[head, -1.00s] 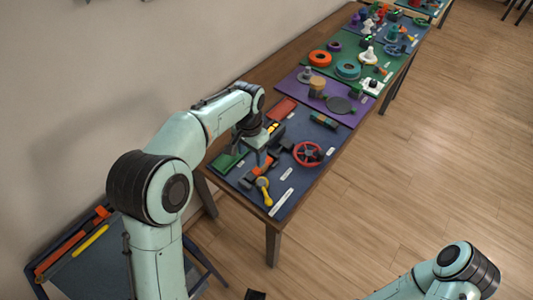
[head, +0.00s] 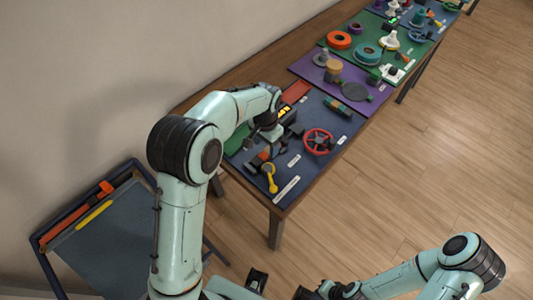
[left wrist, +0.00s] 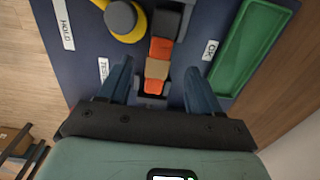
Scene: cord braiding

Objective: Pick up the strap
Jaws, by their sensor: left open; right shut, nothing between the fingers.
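The strap appears to be the segmented black, orange and tan piece (left wrist: 158,68) lying on the dark blue mat (left wrist: 80,75) in the left wrist view. In the head view it shows only partly (head: 260,157), beside the yellow-handled part, mostly hidden by my arm. My left gripper (head: 262,146) is over it, fingers pointing down. In the left wrist view its two blue fingers (left wrist: 158,80) are open, one on each side of the strap, with gaps between. My right gripper (head: 304,293) is low at the bottom edge of the head view, shut and far from the table.
A yellow part with a round grey top (left wrist: 122,18) lies close beside the strap. A green tray (left wrist: 252,45) is on the other side. A red handwheel (head: 318,141) and a red tray (head: 296,92) share the mat. More mats with parts run along the table. A rack (head: 110,245) stands left.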

